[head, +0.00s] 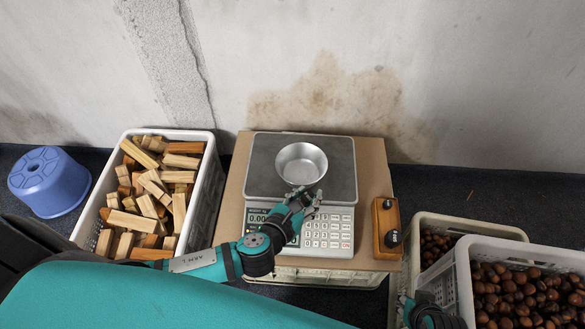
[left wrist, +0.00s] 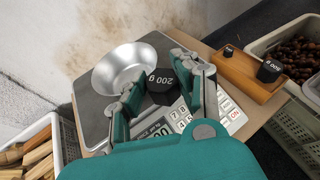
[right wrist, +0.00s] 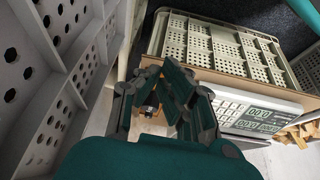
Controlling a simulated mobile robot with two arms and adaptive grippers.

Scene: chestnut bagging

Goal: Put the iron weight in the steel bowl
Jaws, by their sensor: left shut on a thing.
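The steel bowl (head: 301,163) stands upright on the weighing plate of the scale (head: 345,170). It also shows at the upper left of the left wrist view (left wrist: 120,68). My left gripper (head: 302,203) is over the front of the scale, just in front and to the right of the bowl. In the head view the fingers mostly hide the weight. My right gripper (right wrist: 158,85) is open, with nothing visible held between its fingers, low beside the crates.
A wooden block (head: 384,240) with other black weights stands right of the scale. A white crate of wood pieces (head: 208,180) is at left, beside a blue tub (head: 48,180). Crates of chestnuts (head: 463,283) stand at right. The wall is close behind.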

